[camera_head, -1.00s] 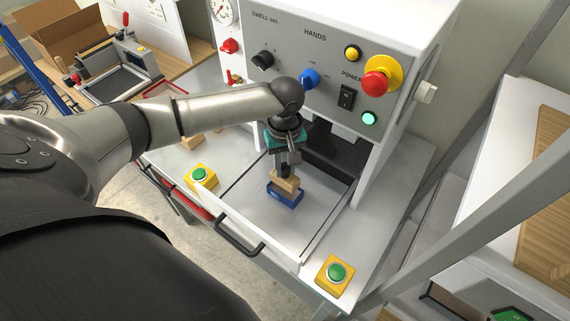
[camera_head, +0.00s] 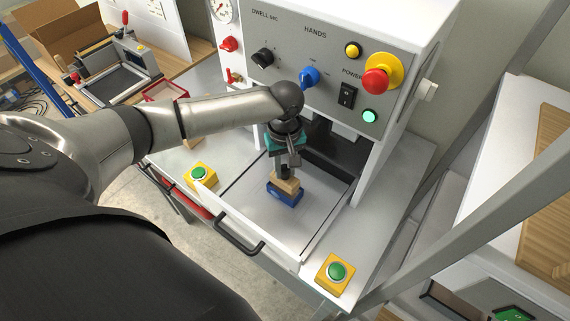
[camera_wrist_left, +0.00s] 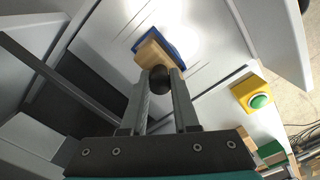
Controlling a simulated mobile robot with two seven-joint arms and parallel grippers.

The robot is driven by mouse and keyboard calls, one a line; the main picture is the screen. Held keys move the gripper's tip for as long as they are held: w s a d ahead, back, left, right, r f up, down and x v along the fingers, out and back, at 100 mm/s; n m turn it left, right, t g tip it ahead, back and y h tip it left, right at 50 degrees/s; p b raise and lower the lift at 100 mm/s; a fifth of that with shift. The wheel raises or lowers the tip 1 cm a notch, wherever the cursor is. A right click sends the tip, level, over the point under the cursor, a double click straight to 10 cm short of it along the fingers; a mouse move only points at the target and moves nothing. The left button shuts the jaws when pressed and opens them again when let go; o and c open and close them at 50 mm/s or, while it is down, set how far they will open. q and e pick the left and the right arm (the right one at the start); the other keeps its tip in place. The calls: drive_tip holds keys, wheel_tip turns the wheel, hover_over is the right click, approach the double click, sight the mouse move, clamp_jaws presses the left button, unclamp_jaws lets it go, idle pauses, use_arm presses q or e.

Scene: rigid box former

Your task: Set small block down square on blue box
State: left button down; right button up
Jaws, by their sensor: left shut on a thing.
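The small block (camera_head: 287,185) is pale wood and sits at the top of the blue box (camera_head: 285,197) on the machine's grey plate. The wrist view shows the block (camera_wrist_left: 153,49) over the blue box (camera_wrist_left: 180,44), with part of the box showing past the block's edge. Whether the block rests fully on the box is hard to tell. My left gripper (camera_head: 285,170) points down from above, shut on the block by a dark round knob (camera_wrist_left: 160,78) between its fingers (camera_wrist_left: 161,84). My right gripper is in neither view.
The machine's control panel (camera_head: 320,75) rises behind the block. Yellow button boxes stand at the left (camera_head: 201,177) and right (camera_head: 335,272) of the plate. A black handle (camera_head: 240,246) runs along the front edge. The plate around the blue box is clear.

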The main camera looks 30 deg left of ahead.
sight(285, 177)
use_arm(q)
drive_tip(key=shift+f+b, duration=0.65)
drive_tip(key=shift+f, duration=1.5)
idle(0.7)
drive_tip(key=c, duration=0.6)
unclamp_jaws()
drive_tip(key=shift+r, duration=0.1)
wheel_tip(285, 177, up, 15)
drive_tip(key=shift+r+p, duration=0.1)
drive_tip(key=shift+p, duration=0.75)
